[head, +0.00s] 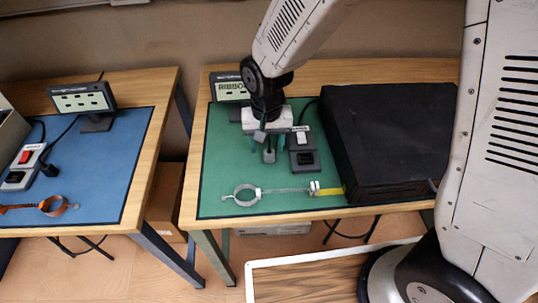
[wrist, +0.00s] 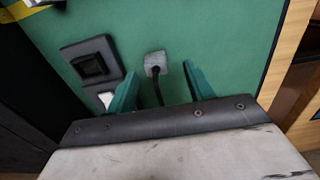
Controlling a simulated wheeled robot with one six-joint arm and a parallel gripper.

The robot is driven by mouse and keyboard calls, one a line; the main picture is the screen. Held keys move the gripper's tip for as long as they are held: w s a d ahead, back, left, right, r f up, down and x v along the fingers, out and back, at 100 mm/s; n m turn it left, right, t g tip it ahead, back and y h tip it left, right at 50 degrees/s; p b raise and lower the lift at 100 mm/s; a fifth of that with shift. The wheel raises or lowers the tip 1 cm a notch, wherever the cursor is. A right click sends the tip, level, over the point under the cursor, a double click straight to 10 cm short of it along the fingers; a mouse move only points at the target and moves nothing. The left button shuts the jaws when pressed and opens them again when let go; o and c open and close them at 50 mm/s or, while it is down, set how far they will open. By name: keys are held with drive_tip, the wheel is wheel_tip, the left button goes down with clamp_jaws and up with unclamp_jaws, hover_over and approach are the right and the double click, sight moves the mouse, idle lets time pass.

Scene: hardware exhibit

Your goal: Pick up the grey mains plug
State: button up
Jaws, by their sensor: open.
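The grey mains plug (wrist: 155,62) lies on the green mat (wrist: 200,25) in the wrist view, with a black cable running from it toward my gripper. My gripper (wrist: 160,72) is open, with teal fingers either side of the plug's line and the plug near the fingertips. The fingers do not visibly touch it. In the head view my gripper (head: 267,149) points down over the mat. Its height above the plug is hard to tell.
A socket unit (head: 302,150) with a white switch stands close right of my gripper. A large black box (head: 385,140) fills the table's right side. A small display (head: 229,87) stands behind. The mat's left part is clear.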

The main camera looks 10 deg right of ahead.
sight(269, 151)
drive_tip(key=f, duration=0.4)
drive_tip(key=shift+d, duration=0.25)
drive_tip(key=c, duration=0.9)
drive_tip(key=shift+o, duration=0.2)
